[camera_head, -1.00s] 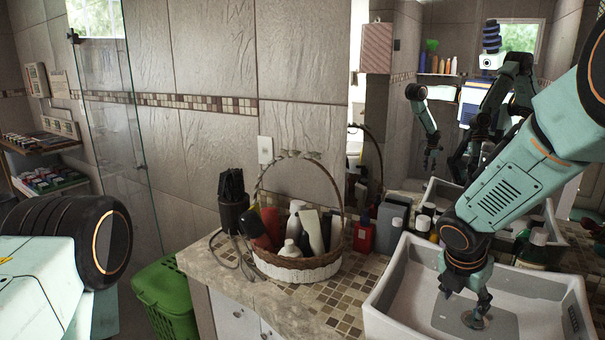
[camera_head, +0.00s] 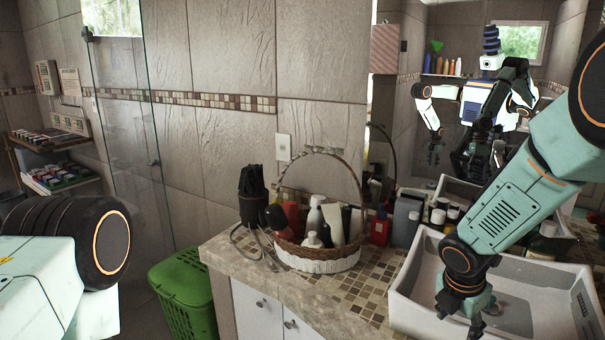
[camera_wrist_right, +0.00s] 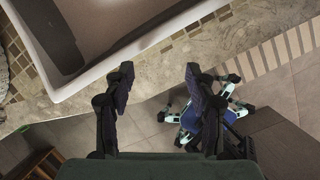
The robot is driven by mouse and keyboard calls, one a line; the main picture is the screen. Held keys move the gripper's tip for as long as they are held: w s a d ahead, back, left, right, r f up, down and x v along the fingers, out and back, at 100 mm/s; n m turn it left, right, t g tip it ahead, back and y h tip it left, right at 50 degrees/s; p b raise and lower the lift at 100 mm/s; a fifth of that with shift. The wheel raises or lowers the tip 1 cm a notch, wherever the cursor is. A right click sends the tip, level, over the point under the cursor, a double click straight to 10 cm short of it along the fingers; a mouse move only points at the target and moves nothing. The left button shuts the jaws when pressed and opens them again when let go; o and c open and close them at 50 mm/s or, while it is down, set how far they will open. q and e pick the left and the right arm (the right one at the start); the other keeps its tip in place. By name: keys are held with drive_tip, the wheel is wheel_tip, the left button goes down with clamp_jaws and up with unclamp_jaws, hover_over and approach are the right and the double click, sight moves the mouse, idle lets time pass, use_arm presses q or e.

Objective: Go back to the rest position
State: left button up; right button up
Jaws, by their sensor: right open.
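My right gripper (camera_head: 462,318) hangs pointing down at the end of the right arm, in front of the white sink (camera_head: 408,285) in the head view. In the right wrist view its two dark fingers (camera_wrist_right: 160,75) stand wide apart with nothing between them. Below them are the stone counter edge (camera_wrist_right: 185,62) and the tiled floor. My left arm shows only as a pale link and a round dark joint at the left of the head view. The left gripper is out of the picture.
A wicker basket (camera_head: 290,252) of bottles stands on the counter (camera_head: 235,255), with a dark holder (camera_head: 252,207) at its left and several bottles at its right. A green hamper (camera_head: 183,295) stands on the floor. A mirror (camera_head: 405,135) and glass panel (camera_head: 122,125) rise behind.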

drive_tip(key=s+a+f+m+g+y, duration=0.1)
drive_tip(key=s+a+f+m+y, duration=0.1)
drive_tip(key=s+a+f+m, duration=0.4)
drive_tip(key=s+a+f+m+g+y, duration=0.15)
drive_tip(key=s+f+m, duration=0.35)
drive_tip(key=s+f, duration=0.5)
drive_tip(key=s+d+f+m, duration=0.1)
drive_tip(key=s+f+m, duration=0.2)
drive_tip(key=s+m, duration=1.3)
use_arm(q)
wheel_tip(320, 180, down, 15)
drive_tip(key=b, duration=1.5)
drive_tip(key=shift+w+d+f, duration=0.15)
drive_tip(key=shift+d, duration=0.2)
use_arm(e)
wheel_tip(320, 180, down, 14)
drive_tip(key=s+n, duration=0.2)
drive_tip(key=n, duration=0.1)
drive_tip(key=shift+s+a+f+h, duration=0.15)
drive_tip(key=shift+s+f+h, duration=0.1)
drive_tip(key=shift+s+h, duration=0.1)
